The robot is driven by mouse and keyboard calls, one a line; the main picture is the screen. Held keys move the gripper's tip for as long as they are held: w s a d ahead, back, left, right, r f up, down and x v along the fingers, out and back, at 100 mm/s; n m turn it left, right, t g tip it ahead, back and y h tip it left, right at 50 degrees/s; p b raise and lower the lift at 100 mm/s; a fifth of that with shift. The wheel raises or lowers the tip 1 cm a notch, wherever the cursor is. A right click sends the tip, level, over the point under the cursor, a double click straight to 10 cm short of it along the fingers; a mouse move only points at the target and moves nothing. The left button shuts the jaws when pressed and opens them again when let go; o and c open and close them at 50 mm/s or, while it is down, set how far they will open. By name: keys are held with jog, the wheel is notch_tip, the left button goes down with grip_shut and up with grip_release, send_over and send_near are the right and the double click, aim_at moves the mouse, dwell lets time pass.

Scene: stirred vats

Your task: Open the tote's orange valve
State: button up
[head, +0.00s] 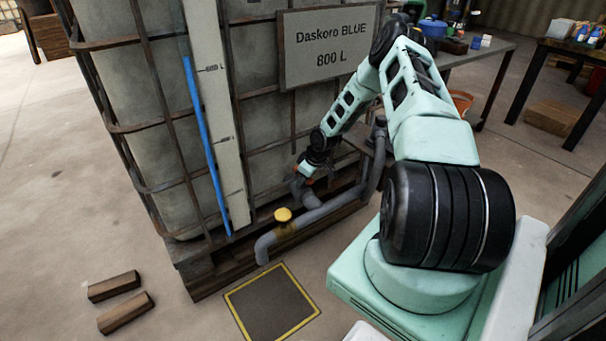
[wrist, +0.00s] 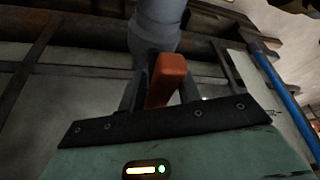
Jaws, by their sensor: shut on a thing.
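The tote (head: 140,110) is a large pale tank in a rusty metal cage. Its orange valve handle (wrist: 167,80) stands between the fingers of my gripper (wrist: 160,92) in the wrist view, in front of a grey pipe (wrist: 157,30). My gripper is shut on the handle. In the head view my gripper (head: 306,170) is low at the tote's front, by the outlet pipe, and mostly hides the valve. How far the valve is turned I cannot tell.
A yellow-capped valve (head: 283,214) sits on the grey pipe (head: 310,216). A blue level tube (head: 207,145) runs up the tote beside a scale. A sign (head: 326,46) reads "Daskoro BLUE 800 L". Two wood blocks (head: 114,286) lie at left. A yellow-edged dark square (head: 271,303) lies below the spout.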

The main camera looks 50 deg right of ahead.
jog(key=shift+o, duration=0.6)
jog(key=shift+a+n+y, duration=0.15)
jog(key=shift+n+y, duration=0.15)
jog(key=shift+n, duration=0.4)
jog(key=o, duration=0.9)
jog(key=shift+s+d+r+p, duration=0.15)
jog(key=shift+d+r+p, duration=0.05)
jog(key=shift+r+p, duration=0.2)
jog(key=p+v, duration=0.3)
jog(key=v, duration=1.3)
jog(key=shift+s+r, duration=0.1)
jog(key=shift+r, duration=0.1)
